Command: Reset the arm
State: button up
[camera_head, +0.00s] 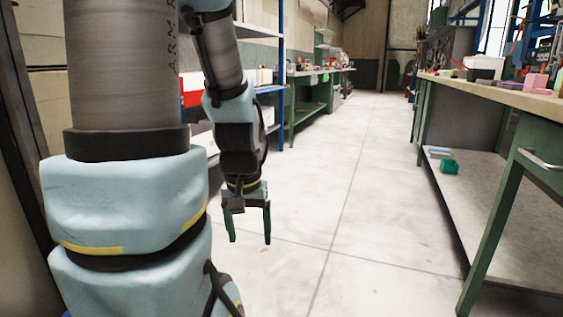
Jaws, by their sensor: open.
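My gripper (249,238) hangs at the end of my arm, left of the middle of the view. Its two dark green fingers point down and stand apart, with nothing between them. It is in the air over the pale tiled floor, and no object touches it. My arm's large blue and grey links fill the left side and hide part of the shelving behind them.
A green workbench (508,97) with a lower shelf (500,205) runs along the right. Shelving and another green bench (310,105) stand at the back left. The tiled floor aisle (365,160) between is clear.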

notch_tip(320, 180, up, 33)
jog(key=p, duration=3.1)
jog(key=shift+f, duration=0.2)
jog(key=shift+c, duration=0.2)
